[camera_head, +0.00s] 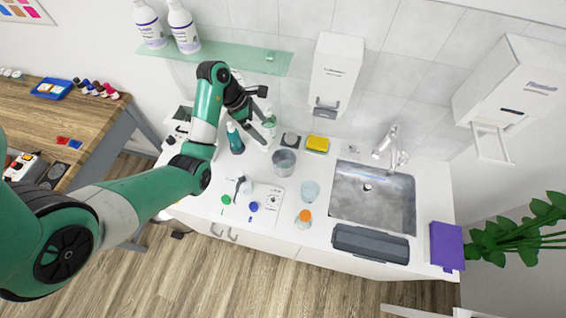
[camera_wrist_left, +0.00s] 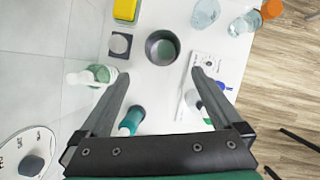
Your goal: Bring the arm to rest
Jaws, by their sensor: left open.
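My left arm comes in from the left and reaches over the white counter (camera_head: 330,262). My left gripper (camera_head: 268,128) is open above the back left part of the counter. In the left wrist view nothing shows held between its two spread fingers (camera_wrist_left: 160,78). A dark grey cup (camera_head: 284,161) stands on the counter beyond the fingertips; it also shows in the left wrist view (camera_wrist_left: 161,47). A teal bottle (camera_head: 235,139) and a green bottle with a white top (camera_head: 270,122) are close to the gripper. My right gripper is not in view.
A yellow sponge (camera_head: 317,144) lies near the wall. A sink (camera_head: 372,197) with a tap (camera_head: 388,148) is at the right. A glass shelf (camera_head: 222,57) with two bottles and a white dispenser (camera_head: 336,75) are on the wall. A wooden table (camera_head: 75,125) stands left.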

